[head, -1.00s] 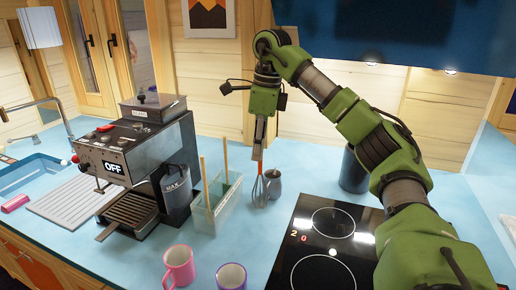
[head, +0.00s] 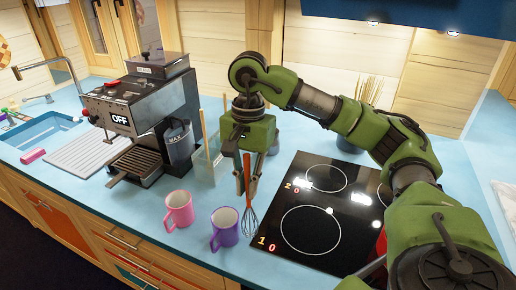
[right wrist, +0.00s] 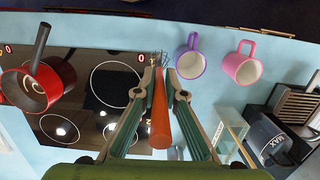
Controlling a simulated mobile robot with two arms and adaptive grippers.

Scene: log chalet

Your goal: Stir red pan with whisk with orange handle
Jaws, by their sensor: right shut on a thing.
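My right gripper (head: 246,185) is shut on the whisk (head: 249,222), which hangs wires down over the counter beside the cooktop's left edge. In the right wrist view the whisk's orange handle (right wrist: 160,120) lies between the two fingers (right wrist: 160,90), and its wire end points away from me. The red pan (right wrist: 62,82), with a dark handle, sits on the cooktop at the left of the right wrist view. In the head view only a sliver of red pan (head: 381,243) shows beside my right arm, which hides the rest. My left gripper is not in view.
The black cooktop (head: 345,186) lies right of the whisk. A purple mug (head: 224,232) and a pink mug (head: 179,210) stand to its left, near the front edge. A clear utensil holder (head: 203,165) and a coffee machine (head: 150,115) stand farther left.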

